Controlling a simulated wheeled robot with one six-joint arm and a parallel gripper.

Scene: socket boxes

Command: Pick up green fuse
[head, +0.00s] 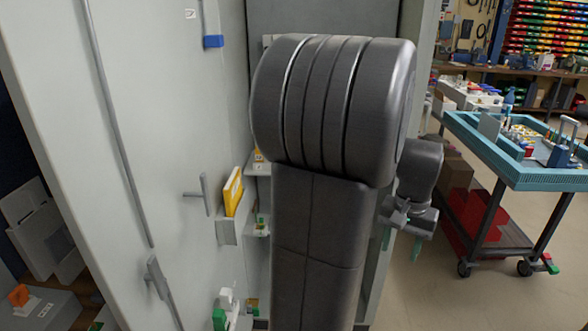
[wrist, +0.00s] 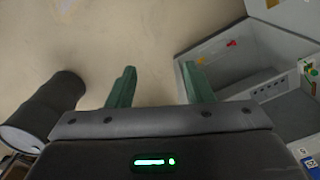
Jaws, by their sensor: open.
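My gripper (head: 402,246) is at the right of my arm in the head view, outside the cabinet. In the wrist view my gripper (wrist: 158,72) has its two green fingers apart, with only floor between them. Small green parts sit on the cabinet: one green piece (head: 261,219) on an inner shelf and another green piece (head: 219,319) low at the door side. A green piece (wrist: 312,87) also shows at the right edge of the wrist view. I cannot tell which of these is the green fuse. My gripper touches none of them.
The grey cabinet door (head: 140,130) stands open at the left, with a yellow item (head: 233,192) in a holder. My arm hides much of the cabinet inside. A blue cart (head: 510,170) stands at the right. Open floor (head: 405,295) lies between.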

